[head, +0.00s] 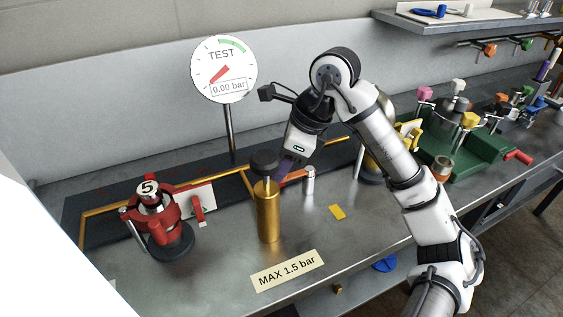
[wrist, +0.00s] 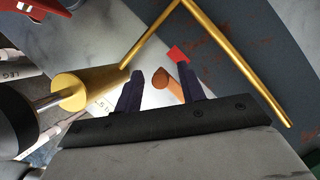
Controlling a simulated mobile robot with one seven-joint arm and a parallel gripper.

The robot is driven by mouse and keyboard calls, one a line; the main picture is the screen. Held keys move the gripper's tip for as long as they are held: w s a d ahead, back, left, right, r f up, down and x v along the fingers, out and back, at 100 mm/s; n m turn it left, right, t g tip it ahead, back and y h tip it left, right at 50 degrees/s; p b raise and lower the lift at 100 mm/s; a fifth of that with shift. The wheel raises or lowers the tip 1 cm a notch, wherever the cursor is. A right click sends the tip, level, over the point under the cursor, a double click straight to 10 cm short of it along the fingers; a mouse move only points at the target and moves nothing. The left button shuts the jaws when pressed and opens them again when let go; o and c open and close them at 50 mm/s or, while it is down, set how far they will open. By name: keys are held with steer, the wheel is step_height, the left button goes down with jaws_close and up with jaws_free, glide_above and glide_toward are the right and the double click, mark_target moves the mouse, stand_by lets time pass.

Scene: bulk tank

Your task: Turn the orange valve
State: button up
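An orange piece (wrist: 161,86), which looks like the orange valve's handle, shows in the wrist view in the gap between my fingers. It appears short and rounded, with its end toward the camera. My gripper (wrist: 160,76) is open, with one dark finger on each side of it. I cannot tell whether either finger touches it. In the head view my gripper (head: 286,172) points down over the bench behind the brass pump cylinder. The orange piece is not clearly seen there, as the gripper and the pump's black knob cover that area. A small silver cylinder (head: 309,182) stands just right of the fingers.
The brass pump (head: 268,215) stands close left of my gripper and also shows in the wrist view (wrist: 92,88). A gold pipe (wrist: 240,75) runs close by. A red clamp (head: 158,215) is at left, a gauge reading 0.00 bar (head: 224,69) behind, a green tray (head: 445,165) at right.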

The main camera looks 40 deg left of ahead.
steer(key=shift+s+a+f, duration=0.1)
steer(key=shift+a+f, duration=0.05)
steer(key=shift+f, duration=0.25)
steer(key=shift+c, duration=0.3)
jaws_close()
